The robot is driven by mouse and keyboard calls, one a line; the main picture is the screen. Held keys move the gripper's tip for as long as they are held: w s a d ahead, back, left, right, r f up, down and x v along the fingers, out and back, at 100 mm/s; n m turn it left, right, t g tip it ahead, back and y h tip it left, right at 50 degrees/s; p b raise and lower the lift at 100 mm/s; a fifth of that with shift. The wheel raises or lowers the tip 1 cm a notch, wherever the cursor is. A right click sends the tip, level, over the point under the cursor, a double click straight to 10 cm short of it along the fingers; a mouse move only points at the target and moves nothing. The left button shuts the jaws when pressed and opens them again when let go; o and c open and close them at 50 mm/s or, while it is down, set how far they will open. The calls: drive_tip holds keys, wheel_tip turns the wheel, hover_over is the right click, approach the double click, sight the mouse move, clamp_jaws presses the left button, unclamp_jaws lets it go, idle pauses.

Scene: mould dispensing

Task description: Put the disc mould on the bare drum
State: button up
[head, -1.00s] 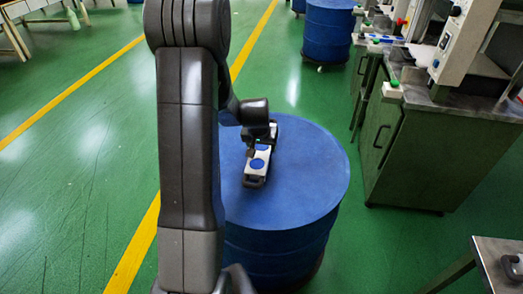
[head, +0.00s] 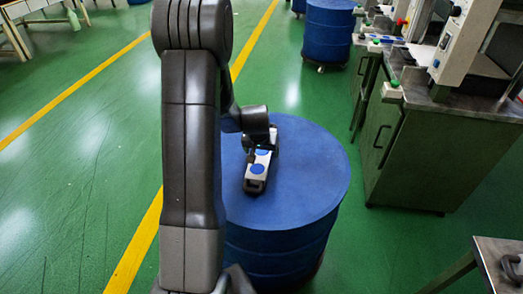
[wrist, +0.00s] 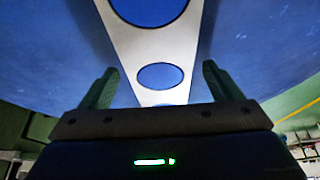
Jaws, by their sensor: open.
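The disc mould (head: 257,181) is a long pale bar with blue round discs and a dark near end. It lies on the blue top of the drum (head: 310,190), left of its middle. My gripper (head: 262,142) is over the far part of the mould and hides that part in the head view. In the wrist view, the pale mould (wrist: 150,45) runs between the two fingers of my gripper (wrist: 158,80). The fingers are open, with a gap on each side of the mould.
The rest of the drum top is clear. A metal cabinet (head: 425,150) with machines stands to the right, and a table corner (head: 495,262) is at lower right. Another blue drum (head: 327,35) stands behind. Green floor is free to the left.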

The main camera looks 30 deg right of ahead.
drive_tip(key=v, duration=1.2)
drive_tip(key=shift+p, duration=0.3)
drive_tip(key=shift+r, duration=0.1)
idle(0.6)
